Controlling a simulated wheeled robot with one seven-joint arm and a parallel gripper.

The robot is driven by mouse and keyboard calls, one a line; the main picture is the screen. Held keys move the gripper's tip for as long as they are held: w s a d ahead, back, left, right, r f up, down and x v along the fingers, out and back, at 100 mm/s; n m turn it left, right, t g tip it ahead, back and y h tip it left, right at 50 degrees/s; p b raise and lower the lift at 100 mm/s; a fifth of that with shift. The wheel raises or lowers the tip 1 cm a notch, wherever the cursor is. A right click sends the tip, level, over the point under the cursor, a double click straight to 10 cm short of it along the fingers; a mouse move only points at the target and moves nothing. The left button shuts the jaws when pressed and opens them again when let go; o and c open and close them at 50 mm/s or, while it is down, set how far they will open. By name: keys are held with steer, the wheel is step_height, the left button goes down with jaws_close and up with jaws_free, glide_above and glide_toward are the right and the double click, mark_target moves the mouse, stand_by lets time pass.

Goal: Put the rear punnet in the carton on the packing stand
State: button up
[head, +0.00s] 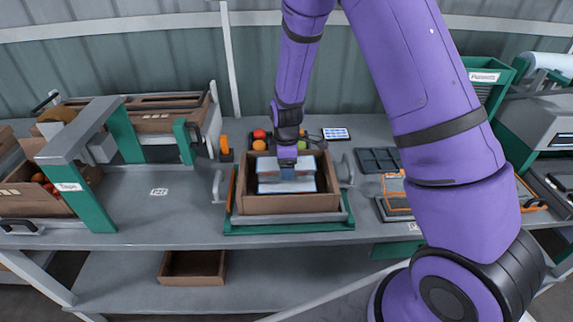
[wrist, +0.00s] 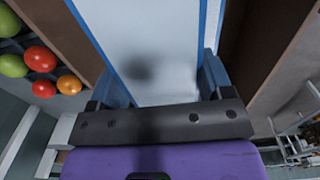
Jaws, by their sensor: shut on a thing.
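The open brown carton (head: 288,204) stands on the packing stand (head: 290,226), which has a green base. A punnet with a pale, shiny top and blue edges (head: 268,187) is inside the carton walls. My gripper (head: 287,172) reaches down from above and is shut on this punnet. In the wrist view the pale punnet top (wrist: 160,45) lies between the fingers of my gripper (wrist: 158,88), with brown carton walls on both sides. The punnet's underside is hidden, so I cannot tell whether it touches the carton floor.
Red, orange and green tomatoes (wrist: 41,59) lie behind the carton. Dark trays (head: 378,160) and an orange-edged item (head: 394,184) are to the right, partly behind my arm. A tape frame (head: 72,188) stands at left.

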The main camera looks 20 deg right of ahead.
steer(key=shift+f, duration=0.15)
steer(key=shift+f, duration=0.35)
steer(key=o, duration=0.9)
step_height(320, 180, up, 13)
steer(key=s+d+r+m+t, duration=0.1)
steer(key=s+d+r+m, duration=0.15)
steer(key=s+r, duration=0.5)
steer(key=s+d+r+m+t, duration=0.2)
steer(key=s+r+m, duration=0.2)
steer(key=r, duration=0.6)
steer(key=s+d+r+m+t, duration=0.1)
steer(key=s+r+m, duration=0.2)
steer(key=s, duration=0.6)
steer(key=s+d+r+m+t, duration=0.1)
steer(key=s+r+m, duration=0.3)
steer(key=s, duration=0.5)
steer(key=shift+d+m, duration=0.2)
steer(key=shift+m, duration=0.25)
steer(key=shift+w, duration=0.1)
